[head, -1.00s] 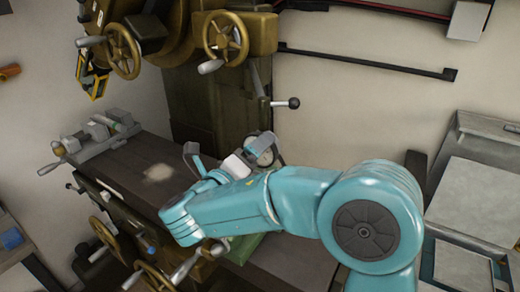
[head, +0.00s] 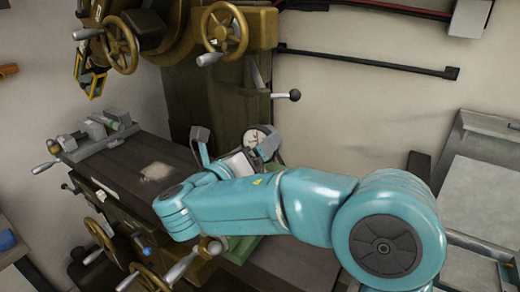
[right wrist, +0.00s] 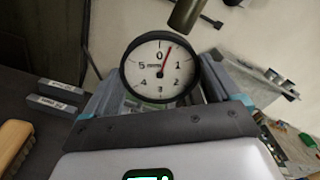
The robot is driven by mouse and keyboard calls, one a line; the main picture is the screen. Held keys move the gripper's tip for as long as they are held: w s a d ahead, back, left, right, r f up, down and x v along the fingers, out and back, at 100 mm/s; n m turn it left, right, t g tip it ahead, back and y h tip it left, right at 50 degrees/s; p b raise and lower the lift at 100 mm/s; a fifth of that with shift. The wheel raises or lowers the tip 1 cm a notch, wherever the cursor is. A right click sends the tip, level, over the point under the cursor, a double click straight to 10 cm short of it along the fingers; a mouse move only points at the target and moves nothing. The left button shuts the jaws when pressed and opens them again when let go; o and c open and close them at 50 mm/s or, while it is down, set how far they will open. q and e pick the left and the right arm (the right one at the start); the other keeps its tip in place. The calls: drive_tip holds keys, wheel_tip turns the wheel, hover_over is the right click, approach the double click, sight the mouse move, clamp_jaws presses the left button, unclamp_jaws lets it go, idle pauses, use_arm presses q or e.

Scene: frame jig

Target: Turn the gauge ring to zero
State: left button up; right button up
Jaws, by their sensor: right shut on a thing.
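The gauge (head: 257,138) is a round white dial with a dark ring, beside the machine column. In the right wrist view the dial (right wrist: 158,72) faces me; its 0 is near the top and the red needle points between 0 and 1. My right gripper (head: 236,142) is at the gauge, its fingers on either side. In the right wrist view the gripper (right wrist: 162,92) is shut on the gauge ring; the fingers' exact contact with the rim is partly hidden. My left gripper is not in view.
A brown machine table (head: 128,172) carries a grey vise (head: 96,138) at its left end. Handwheels (head: 225,28) and a black-knobbed lever (head: 293,95) stick out nearby. Two grey blocks (right wrist: 52,97) and a brush (right wrist: 12,142) lie left of the gripper.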

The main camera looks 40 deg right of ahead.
drive_tip(key=shift+f+m+b, duration=0.2)
drive_tip(key=shift+m+b, duration=1.05)
drive_tip(key=shift+m, duration=0.35)
drive_tip(key=o, duration=0.4)
drive_tip(key=shift+r, duration=0.1)
drive_tip(key=shift+o, duration=0.5)
drive_tip(key=shift+r, duration=0.1)
drive_tip(key=shift+a, duration=0.2)
drive_tip(key=p+v, duration=0.1)
drive_tip(key=v, duration=0.5)
drive_tip(key=shift+s+a+p, duration=0.2)
drive_tip(key=shift+a+p, duration=0.1)
drive_tip(key=shift+p, duration=0.1)
